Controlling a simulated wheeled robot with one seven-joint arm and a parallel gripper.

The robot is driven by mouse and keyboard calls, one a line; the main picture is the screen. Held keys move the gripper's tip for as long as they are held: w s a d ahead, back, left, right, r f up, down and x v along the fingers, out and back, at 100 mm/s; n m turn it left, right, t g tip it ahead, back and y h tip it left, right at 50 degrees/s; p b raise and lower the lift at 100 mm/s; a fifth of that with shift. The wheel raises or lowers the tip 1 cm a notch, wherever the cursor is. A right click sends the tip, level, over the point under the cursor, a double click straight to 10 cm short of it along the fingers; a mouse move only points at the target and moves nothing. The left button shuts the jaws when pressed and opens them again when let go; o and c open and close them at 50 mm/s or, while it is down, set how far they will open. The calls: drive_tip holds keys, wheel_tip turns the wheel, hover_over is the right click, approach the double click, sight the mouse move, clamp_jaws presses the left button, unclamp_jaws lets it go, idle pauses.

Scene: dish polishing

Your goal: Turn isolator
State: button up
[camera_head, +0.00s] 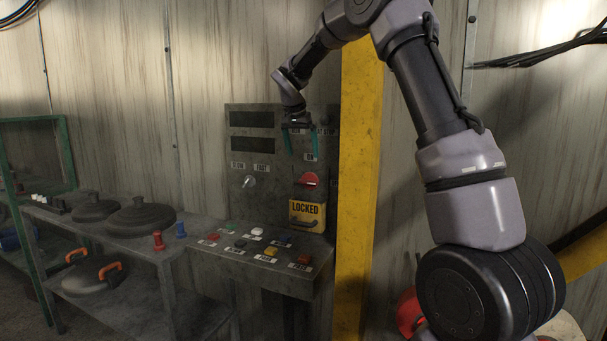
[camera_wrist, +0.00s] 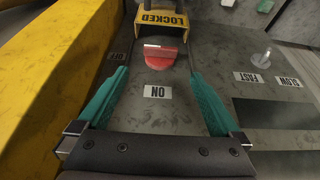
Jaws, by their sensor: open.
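The isolator is a red rotary handle (camera_head: 308,180) on the upright face of the grey control panel, with an ON label above it. My gripper (camera_head: 301,157) has two teal fingers spread apart above the handle, near the ON label. In the wrist view my gripper (camera_wrist: 165,98) is open and empty, with no visible contact with the handle.
A yellow post (camera_head: 358,190) stands close to the panel's right side. A selector switch (camera_head: 249,182) with SLOW and FAST labels is left of the handle. A sloped console (camera_head: 225,257) with several coloured buttons juts out below. A metal bench (camera_head: 150,254) holds dark lids at left.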

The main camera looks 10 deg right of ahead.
sight(307, 181)
drive_tip(key=x, duration=1.1)
drive_tip(key=shift+w+r, duration=0.1)
drive_tip(key=shift+c, duration=0.3)
drive_tip(key=c, duration=1)
